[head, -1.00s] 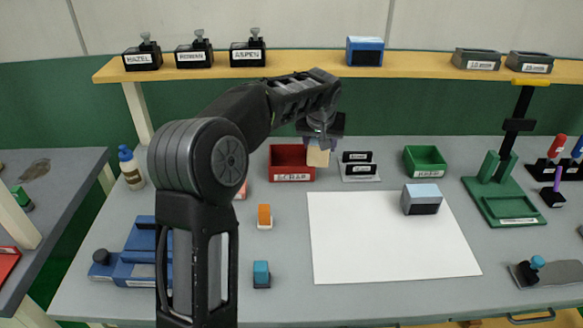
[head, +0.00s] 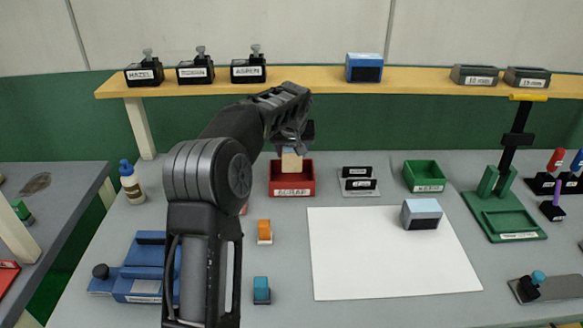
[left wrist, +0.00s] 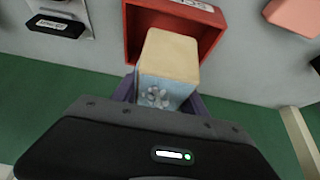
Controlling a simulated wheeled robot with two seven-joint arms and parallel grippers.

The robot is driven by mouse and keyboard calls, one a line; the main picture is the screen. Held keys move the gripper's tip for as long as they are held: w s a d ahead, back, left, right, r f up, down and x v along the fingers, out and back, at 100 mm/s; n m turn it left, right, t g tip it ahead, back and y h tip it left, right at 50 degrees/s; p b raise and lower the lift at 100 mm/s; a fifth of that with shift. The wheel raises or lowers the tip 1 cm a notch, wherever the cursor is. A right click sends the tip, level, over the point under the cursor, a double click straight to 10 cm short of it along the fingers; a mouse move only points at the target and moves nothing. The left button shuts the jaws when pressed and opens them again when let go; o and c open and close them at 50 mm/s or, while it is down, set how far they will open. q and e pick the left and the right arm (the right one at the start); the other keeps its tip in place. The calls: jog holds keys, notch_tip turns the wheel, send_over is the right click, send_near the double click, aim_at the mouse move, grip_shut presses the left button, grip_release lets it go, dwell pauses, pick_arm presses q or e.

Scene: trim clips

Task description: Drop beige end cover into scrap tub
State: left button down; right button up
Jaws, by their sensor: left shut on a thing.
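The beige end cover (head: 291,161) is held by my left gripper (head: 292,148), which is shut on it. In the left wrist view the end cover (left wrist: 170,58) sits between the fingers (left wrist: 160,92), its beige face away from the gripper and a pale bluish side with a grey pattern nearer. The red scrap tub (head: 292,190) stands on the bench, its label facing forward. In the head view the end cover overlaps the tub's opening; in the left wrist view the tub (left wrist: 128,35) lies behind it. The exact height above the tub is unclear. My right gripper is not seen.
A grey holder with black labelled pieces (head: 357,180) stands just right of the tub, and a green tub (head: 424,176) further right. An orange-topped block (head: 264,232) is in front. A white sheet (head: 380,265) covers the middle bench. A wooden shelf (head: 420,79) runs behind.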

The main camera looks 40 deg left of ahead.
aim_at(292, 177)
pick_arm(q)
jog(key=shift+f, duration=0.65)
notch_tip(292, 177, down, 4)
jog(key=shift+r+p, duration=0.15)
jog(key=shift+p, duration=0.15)
jog(key=shift+f+b, duration=0.65)
jog(key=c, duration=0.6)
grip_release()
jog(key=shift+r, duration=0.1)
